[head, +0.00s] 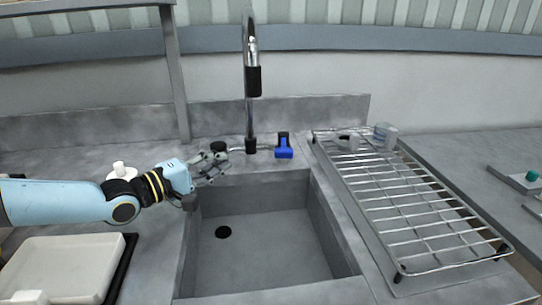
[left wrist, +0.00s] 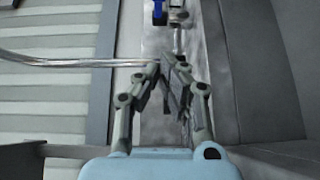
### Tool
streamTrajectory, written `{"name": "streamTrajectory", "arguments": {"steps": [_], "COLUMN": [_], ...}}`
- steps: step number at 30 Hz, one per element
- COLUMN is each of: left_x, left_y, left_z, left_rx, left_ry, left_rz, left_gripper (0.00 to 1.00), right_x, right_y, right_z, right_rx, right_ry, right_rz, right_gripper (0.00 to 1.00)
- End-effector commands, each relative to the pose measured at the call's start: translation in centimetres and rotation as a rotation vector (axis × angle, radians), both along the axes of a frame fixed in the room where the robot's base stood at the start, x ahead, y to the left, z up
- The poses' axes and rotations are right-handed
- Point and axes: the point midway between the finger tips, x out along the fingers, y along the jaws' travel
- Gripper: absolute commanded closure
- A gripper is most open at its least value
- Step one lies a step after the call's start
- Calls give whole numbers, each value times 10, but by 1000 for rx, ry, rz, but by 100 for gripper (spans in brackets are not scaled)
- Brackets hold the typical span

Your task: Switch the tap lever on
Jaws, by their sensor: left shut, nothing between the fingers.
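The chrome tap (head: 251,50) stands behind the sink with a tall neck and a black end piece. A blue lever-like part (head: 284,150) with a dark top is at the right of its base, and a round black knob (head: 218,147) is at the left. My left gripper (head: 224,162) is shut and empty, close to the knob; I cannot tell whether they touch. In the left wrist view its closed fingertips (left wrist: 172,66) point toward chrome fittings (left wrist: 180,16) and the blue part (left wrist: 158,12). The chrome spout (left wrist: 60,63) crosses at left. My right gripper is not in view.
The grey sink basin (head: 265,245) is empty below the gripper. A wire rack (head: 405,205) with a clear cup (head: 385,134) stands at right. A grey post (head: 175,75) rises behind my left arm.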

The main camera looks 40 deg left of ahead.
Motion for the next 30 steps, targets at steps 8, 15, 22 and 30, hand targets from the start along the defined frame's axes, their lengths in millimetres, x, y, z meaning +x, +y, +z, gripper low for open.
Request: {"name": "streamTrajectory", "arguments": {"steps": [8,15,22,30], "left_x": [-6,-2,29,88], "left_y": [2,2,0,-4], "left_z": [2,1,0,-2], "left_rx": [-21,-20,-20,-19], "left_ry": [-25,-26,-29,-30], "left_rz": [0,0,1,0], "left_gripper": [100,100,100,100], "right_x": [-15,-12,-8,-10], "right_y": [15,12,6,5], "right_z": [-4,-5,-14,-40], "right_rx": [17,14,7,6], "right_ry": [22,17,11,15], "right_rz": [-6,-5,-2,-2], "right_gripper": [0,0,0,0]}}
